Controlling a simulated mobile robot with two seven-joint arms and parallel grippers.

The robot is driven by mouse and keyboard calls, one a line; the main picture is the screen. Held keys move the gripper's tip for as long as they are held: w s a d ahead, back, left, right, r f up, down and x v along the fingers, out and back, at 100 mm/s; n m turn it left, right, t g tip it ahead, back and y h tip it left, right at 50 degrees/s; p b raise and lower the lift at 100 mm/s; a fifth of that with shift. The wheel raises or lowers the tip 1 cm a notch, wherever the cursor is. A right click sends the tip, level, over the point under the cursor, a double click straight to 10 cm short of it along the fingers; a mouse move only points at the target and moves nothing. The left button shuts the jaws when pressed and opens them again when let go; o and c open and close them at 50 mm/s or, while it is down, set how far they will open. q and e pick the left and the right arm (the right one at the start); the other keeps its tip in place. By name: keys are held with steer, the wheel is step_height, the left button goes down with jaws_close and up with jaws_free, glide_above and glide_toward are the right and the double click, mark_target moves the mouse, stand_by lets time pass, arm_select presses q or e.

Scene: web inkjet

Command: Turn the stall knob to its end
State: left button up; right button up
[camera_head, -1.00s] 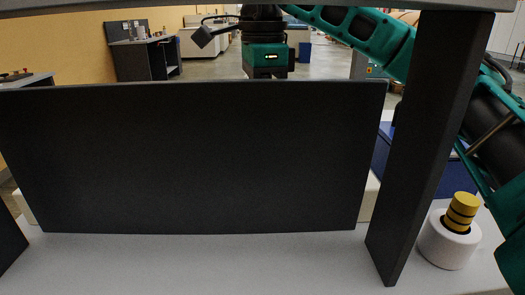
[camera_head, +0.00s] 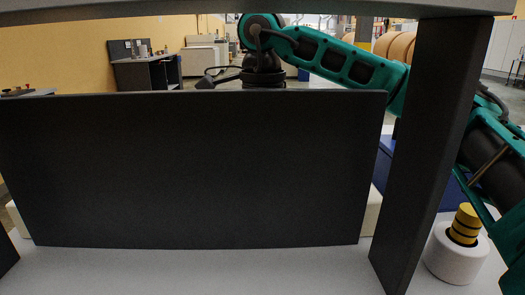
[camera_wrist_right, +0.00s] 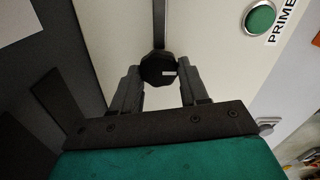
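The stall knob is a dark, faceted round knob (camera_wrist_right: 158,68) with a small white mark on its face. It shows in the right wrist view, on a pale panel (camera_wrist_right: 215,45). My right gripper (camera_wrist_right: 158,73) has one finger on each side of it, tips close to its edges. Whether the fingers press on it I cannot tell. In the head view a large dark board hides the knob and my right gripper. My right arm (camera_head: 350,65) reaches in from the right behind this board. My left gripper is not in view.
The dark board (camera_head: 200,170) and a dark upright post (camera_head: 425,150) stand close in front of the head camera. A yellow-and-black capped button (camera_head: 465,224) in a white housing (camera_head: 456,254) is at the lower right. A green PRIME button (camera_wrist_right: 260,18) is near the knob.

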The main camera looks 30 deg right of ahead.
steer(key=c, duration=0.5)
